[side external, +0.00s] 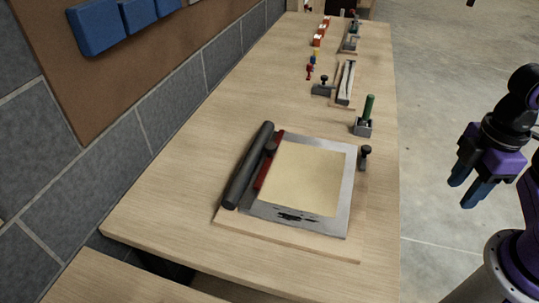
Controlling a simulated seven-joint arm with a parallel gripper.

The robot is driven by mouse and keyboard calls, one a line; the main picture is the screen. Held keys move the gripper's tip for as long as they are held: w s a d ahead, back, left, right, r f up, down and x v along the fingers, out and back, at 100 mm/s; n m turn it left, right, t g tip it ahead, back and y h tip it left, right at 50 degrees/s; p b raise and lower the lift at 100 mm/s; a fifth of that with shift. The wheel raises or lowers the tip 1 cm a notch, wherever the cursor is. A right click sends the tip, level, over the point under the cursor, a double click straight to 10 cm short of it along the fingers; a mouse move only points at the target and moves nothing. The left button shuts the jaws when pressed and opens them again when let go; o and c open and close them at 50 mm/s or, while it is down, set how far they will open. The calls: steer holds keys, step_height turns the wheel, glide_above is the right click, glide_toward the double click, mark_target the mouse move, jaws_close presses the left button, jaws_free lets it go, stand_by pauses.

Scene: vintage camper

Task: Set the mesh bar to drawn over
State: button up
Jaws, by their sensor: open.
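A screen-like unit with a grey metal frame (347,195) and a tan panel (303,181) lies on a wooden base board (290,243) on the bench. A dark red bar (268,164) lies along the left side of the tan panel, with a dark round knob near it. It looks like the mesh bar, though I cannot be certain. A thick dark grey cylinder (246,172) lies just left of it. My gripper (466,191), purple with blue fingers, is open and empty. It hangs right of the bench, apart from the unit.
A small black knob (365,153) stands by the frame's right edge. A green-handled lever (368,108) and other small fixtures stand farther back on the bench (190,175). Blue bins (95,28) hang on the wall at left. Open floor lies right of the bench.

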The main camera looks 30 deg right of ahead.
stand_by(0.4)
steer(key=o, duration=0.4)
steer(key=shift+w+a, duration=0.1)
step_height(320, 180, up, 4)
steer(key=r+n, duration=0.1)
steer(key=n, duration=0.3)
glide_above(272, 145)
step_height(272, 145, down, 18)
steer(key=shift+r, duration=0.15)
jaws_close()
